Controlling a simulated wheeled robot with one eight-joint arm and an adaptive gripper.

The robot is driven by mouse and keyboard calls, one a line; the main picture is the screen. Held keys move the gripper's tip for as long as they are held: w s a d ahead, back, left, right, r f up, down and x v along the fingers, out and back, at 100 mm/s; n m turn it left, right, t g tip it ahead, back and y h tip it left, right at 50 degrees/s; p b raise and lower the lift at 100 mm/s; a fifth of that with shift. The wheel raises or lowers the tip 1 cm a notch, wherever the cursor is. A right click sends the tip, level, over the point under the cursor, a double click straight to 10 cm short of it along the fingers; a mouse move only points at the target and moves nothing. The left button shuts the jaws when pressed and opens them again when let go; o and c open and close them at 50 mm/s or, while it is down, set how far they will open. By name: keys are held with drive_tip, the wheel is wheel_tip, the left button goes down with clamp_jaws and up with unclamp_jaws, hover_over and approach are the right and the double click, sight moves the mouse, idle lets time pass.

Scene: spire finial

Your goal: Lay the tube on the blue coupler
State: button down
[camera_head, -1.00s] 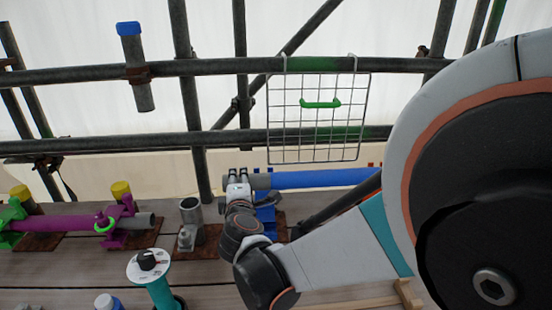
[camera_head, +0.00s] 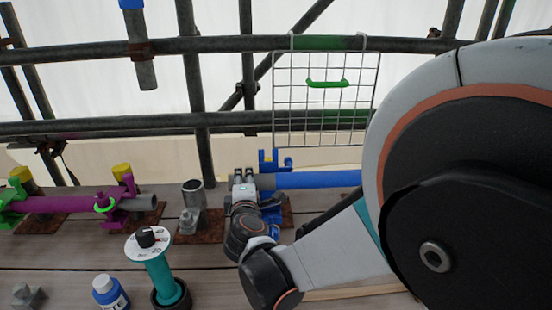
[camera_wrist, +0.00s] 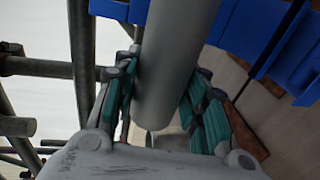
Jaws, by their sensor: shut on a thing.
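The tube (camera_head: 318,180), blue along its length with a grey end, lies roughly level in the head view; its right part is hidden behind my arm. My gripper (camera_head: 244,178) is shut on the grey end, which also shows between the green pads in the wrist view (camera_wrist: 172,75). The blue coupler (camera_head: 271,208) is just right of my gripper, with blue parts showing below and behind the tube. In the wrist view the blue coupler (camera_wrist: 262,38) shows close beside the tube. I cannot tell whether they touch.
A grey upright socket (camera_head: 193,197) stands left of my gripper. A purple tube (camera_head: 70,204) lies in clamps further left. A teal spool (camera_head: 158,270) and a blue-white bottle (camera_head: 108,293) stand in front. A wire rack (camera_head: 325,100) hangs on the rail behind.

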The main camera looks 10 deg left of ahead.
drive_tip(key=shift+f, duration=2.75)
drive_tip(key=c, duration=0.9)
unclamp_jaws()
drive_tip(key=o, duration=0.6)
drive_tip(key=shift+f, duration=0.65)
drive_tip(key=shift+s, duration=0.15)
